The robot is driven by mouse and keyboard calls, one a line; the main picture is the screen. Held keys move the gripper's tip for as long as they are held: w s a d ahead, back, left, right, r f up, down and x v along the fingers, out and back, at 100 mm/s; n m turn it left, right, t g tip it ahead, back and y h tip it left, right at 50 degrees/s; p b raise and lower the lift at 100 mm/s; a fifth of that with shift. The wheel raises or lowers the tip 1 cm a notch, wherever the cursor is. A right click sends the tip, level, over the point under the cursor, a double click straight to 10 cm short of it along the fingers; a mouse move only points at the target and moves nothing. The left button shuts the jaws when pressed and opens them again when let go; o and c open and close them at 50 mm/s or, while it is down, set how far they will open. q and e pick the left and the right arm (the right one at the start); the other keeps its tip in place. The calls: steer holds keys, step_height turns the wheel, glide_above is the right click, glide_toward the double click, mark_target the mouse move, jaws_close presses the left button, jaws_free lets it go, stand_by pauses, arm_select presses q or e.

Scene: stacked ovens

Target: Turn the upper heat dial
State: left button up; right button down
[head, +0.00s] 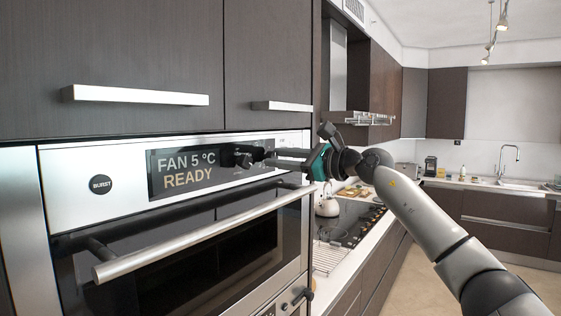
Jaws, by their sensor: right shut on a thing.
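The upper oven (75,205) has a silver front panel, and its display (180,172) reads "FAN 5 °C" and "READY". Dark dial parts show just right of the display, and I take the upper heat dial (242,159) to be among them. My right gripper (264,157) reaches in from the right, its fingers pointing left along the panel and shut on the dial. The fingers partly cover the dial, so its exact angle is hidden. My left gripper is out of view.
The long oven door handle (190,238) sticks out below the panel, under my right gripper. Cabinet handles (140,96) jut out above. At right are a counter with a hob (350,222) and a kettle (327,205). The floor at lower right is clear.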

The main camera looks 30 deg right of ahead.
steer(key=shift+n, duration=0.4)
steer(key=c, duration=0.5)
jaws_free()
steer(key=shift+c, duration=0.2)
steer(key=b+v, duration=0.9)
steer(key=v, duration=0.6)
steer(key=shift+s+d+f, duration=0.1)
